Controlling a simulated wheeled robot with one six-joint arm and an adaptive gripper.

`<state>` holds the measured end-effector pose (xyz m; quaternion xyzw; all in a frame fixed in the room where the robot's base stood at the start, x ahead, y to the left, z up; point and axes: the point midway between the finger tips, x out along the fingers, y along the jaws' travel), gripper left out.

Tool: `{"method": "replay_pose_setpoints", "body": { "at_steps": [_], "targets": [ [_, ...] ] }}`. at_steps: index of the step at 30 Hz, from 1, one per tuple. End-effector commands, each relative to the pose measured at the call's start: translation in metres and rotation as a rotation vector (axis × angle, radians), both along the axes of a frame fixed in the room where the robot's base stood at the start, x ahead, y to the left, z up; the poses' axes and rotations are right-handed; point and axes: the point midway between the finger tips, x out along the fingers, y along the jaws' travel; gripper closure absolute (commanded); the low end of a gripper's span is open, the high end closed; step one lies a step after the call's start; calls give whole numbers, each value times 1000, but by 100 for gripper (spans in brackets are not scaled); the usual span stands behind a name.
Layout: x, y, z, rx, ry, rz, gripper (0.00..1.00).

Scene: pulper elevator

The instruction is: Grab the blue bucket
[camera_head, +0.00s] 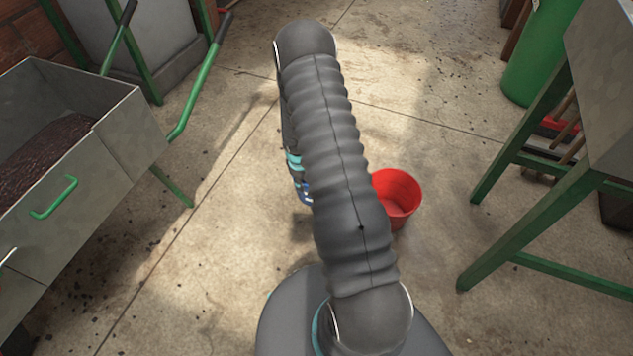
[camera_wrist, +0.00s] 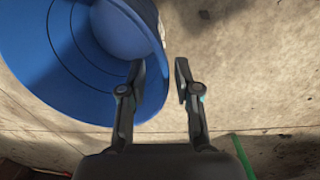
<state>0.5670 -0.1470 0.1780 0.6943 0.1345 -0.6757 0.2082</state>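The blue bucket (camera_wrist: 70,75) fills the upper left of the wrist view, its open mouth and ribbed inner wall facing the camera. My gripper (camera_wrist: 159,72) is open, its two fingers apart. The left finger overlaps the bucket's mouth near its right rim, and the right finger is outside over the floor. The rim lies between the fingers; I cannot tell whether either finger touches it. In the camera_head view my arm hides the gripper and most or all of the bucket.
A red bucket (camera_head: 397,196) stands on the floor just right of my arm. A metal cart (camera_head: 95,150) with green handles is at the left. A green-legged metal stand (camera_head: 540,230) is at the right, near a green bin (camera_head: 540,50). The concrete floor between is mostly clear.

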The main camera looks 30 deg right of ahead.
Motion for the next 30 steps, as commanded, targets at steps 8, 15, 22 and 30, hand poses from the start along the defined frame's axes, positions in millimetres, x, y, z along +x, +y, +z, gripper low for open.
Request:
{"method": "replay_pose_setpoints", "body": {
  "at_steps": [8, 15, 22, 30],
  "targets": [
    [5, 1, -27, 1, 3, 1, 68],
    [9, -1, -52, 0, 1, 0, 68],
    [10, -1, -54, 0, 0, 0, 68],
    [9, -1, -53, 0, 0, 0, 100]
  ]
}}
